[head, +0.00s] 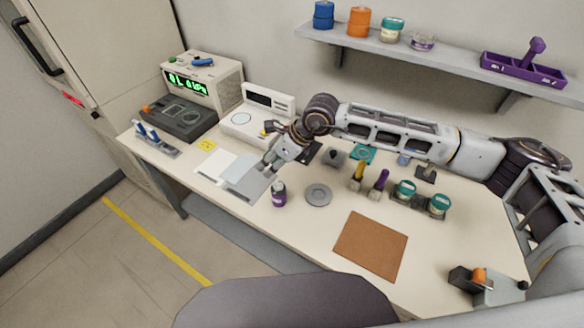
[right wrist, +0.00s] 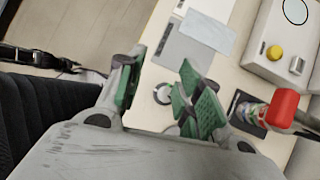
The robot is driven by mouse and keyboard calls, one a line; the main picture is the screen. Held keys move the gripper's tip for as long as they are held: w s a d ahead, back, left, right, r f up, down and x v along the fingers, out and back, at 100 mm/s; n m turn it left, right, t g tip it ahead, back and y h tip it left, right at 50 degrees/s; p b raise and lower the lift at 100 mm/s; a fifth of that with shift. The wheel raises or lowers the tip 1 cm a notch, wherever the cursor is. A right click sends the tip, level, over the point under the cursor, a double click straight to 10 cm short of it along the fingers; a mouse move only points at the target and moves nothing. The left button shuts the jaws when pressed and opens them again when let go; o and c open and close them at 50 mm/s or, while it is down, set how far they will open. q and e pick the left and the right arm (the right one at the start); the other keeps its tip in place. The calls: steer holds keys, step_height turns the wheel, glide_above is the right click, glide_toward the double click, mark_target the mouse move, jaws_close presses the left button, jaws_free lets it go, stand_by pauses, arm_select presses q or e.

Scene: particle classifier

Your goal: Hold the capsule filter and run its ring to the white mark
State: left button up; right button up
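A small dark-and-purple upright container (head: 279,194), possibly the capsule filter, stands on the table near its front edge, left of a grey disc. Its ring and any white mark are too small to make out. My right gripper (head: 268,166) is above the table, up and left of this container, over the grey sheets. In the right wrist view its green-padded fingers (right wrist: 160,92) are spread apart. A small round dark-and-white top (right wrist: 162,94) shows in the gap between them, apparently below the fingers. Nothing is held. My left gripper does not show.
A grey disc (head: 318,195), brown mat (head: 370,246), yellow and purple handled items (head: 357,178) and teal-lidded jars (head: 405,190) stand to the right. A white scale (head: 254,118) stands behind. A red-topped object (right wrist: 283,106) is right of the fingers.

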steer(key=d+f+h, duration=0.1)
steer(key=d+h, duration=0.1)
steer(key=d, duration=0.1)
steer(key=d+f+h, duration=0.1)
steer(key=d, duration=0.1)
steer(key=shift+s+f, duration=0.15)
steer(key=shift+f, duration=0.15)
